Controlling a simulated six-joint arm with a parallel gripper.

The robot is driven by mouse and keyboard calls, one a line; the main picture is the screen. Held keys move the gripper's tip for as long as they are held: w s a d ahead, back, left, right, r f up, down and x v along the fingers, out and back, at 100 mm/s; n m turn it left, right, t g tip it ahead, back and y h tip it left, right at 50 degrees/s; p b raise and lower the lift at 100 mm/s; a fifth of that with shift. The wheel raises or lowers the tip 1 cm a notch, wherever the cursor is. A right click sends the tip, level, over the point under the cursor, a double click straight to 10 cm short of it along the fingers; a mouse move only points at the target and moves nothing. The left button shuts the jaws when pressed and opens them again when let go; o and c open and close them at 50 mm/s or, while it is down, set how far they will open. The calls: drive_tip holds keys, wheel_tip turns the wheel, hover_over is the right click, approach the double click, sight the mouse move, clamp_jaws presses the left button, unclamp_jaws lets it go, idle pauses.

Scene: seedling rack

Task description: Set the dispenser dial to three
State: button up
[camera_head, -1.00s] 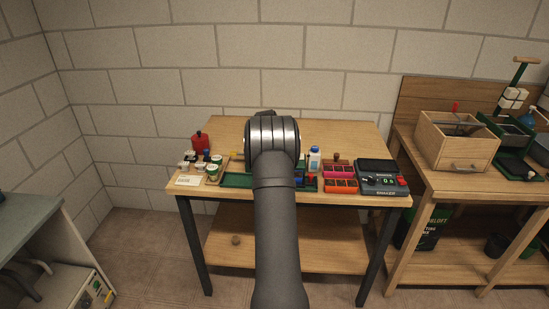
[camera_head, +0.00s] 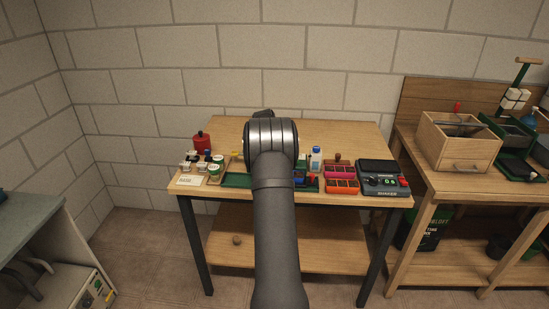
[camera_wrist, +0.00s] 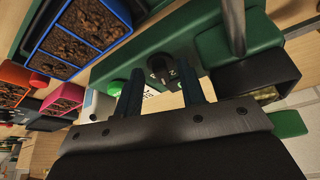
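In the wrist view, the dispenser (camera_wrist: 150,45) is a long green body crossing the picture diagonally. Its dial (camera_wrist: 159,66) is a small black knob with white markings beside it; the number it points to is too small to read. My gripper (camera_wrist: 160,75) is open, with its two dark fingers apart and the dial showing between their tips. I cannot tell whether either finger touches it. A bright green round part (camera_wrist: 115,88) lies just left of the fingers. In the head view, my arm hides the gripper, the dial and most of the dispenser.
In the head view, red and orange soil trays (camera_head: 341,187) and a dark shaker (camera_head: 383,190) stand right on the table. A white bottle (camera_head: 316,160) with a blue cap stands behind. Left are a red container (camera_head: 201,142) and small pots (camera_head: 214,169). A blue soil tray (camera_wrist: 123,13) shows near the dispenser.

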drive_tip(key=shift+r, duration=0.1)
drive_tip(key=v, duration=1.7)
drive_tip(key=shift+r, duration=0.2)
drive_tip(key=o, duration=0.3)
drive_tip(key=shift+w+d, duration=0.1)
drive_tip(key=w+d+n+g+y, duration=0.3)
drive_tip(key=w+d+n+y, duration=0.25)
drive_tip(key=d+n, duration=0.85)
drive_tip(key=a+f+n, duration=0.1)
drive_tip(key=a+f, duration=0.2)
drive_tip(key=f, duration=0.2)
drive_tip(key=w+a+f+n, duration=0.1)
drive_tip(key=a+f, duration=0.3)
drive_tip(key=f, duration=0.1)
drive_tip(key=w+a+f+n, duration=0.1)
drive_tip(key=a+f+n, duration=0.1)
drive_tip(key=f, duration=0.4)
drive_tip(key=shift+a+f, duration=0.1)
drive_tip(key=shift+a, duration=0.6)
